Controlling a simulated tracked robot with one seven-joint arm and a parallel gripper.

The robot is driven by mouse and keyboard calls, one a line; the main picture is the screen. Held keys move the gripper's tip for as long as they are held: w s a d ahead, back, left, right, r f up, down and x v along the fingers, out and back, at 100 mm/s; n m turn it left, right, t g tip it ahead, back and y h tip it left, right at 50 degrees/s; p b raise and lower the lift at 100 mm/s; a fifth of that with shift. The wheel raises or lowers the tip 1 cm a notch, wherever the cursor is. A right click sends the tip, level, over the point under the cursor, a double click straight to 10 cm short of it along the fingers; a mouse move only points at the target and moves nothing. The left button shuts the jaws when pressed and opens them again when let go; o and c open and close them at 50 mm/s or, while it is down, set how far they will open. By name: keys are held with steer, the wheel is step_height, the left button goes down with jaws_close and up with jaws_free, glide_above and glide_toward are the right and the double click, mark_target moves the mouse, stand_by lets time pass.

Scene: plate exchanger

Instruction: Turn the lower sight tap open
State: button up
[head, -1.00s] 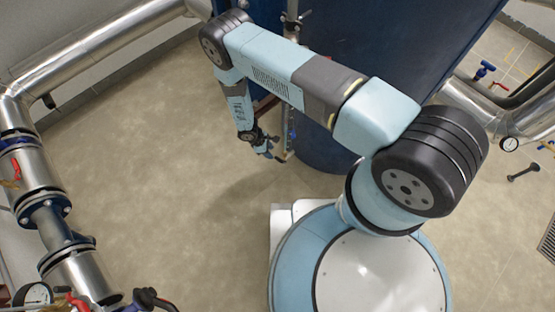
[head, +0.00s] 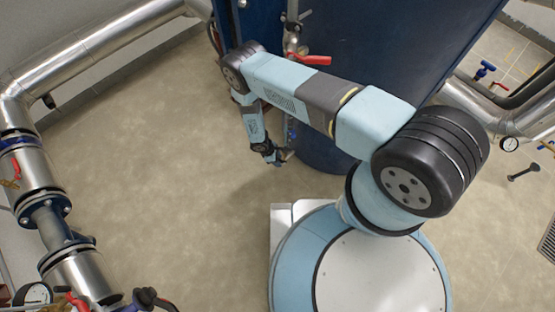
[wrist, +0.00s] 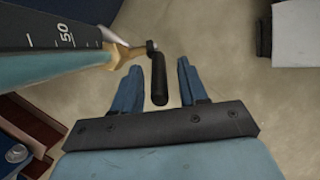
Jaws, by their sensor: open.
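In the wrist view the lower sight tap shows as a brass body (wrist: 124,54) with a black lever handle (wrist: 159,80). The lever points from the brass body toward my gripper's palm. My gripper (wrist: 160,68) is open, with one blue finger on each side of the lever in the picture. A gap shows on both sides, and I cannot tell whether the lever is at fingertip depth. In the head view my gripper (head: 277,158) is low beside the blue tank; the tap cannot be made out there.
A dark scale strip (wrist: 45,33) marked 50 runs beside the tap. The blue tank (head: 400,60) stands behind my arm. A red lever (head: 310,60) sits higher on its fittings. Pipes (head: 60,75) line the left; floor between is clear.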

steer(key=shift+c, duration=0.4)
jaws_close()
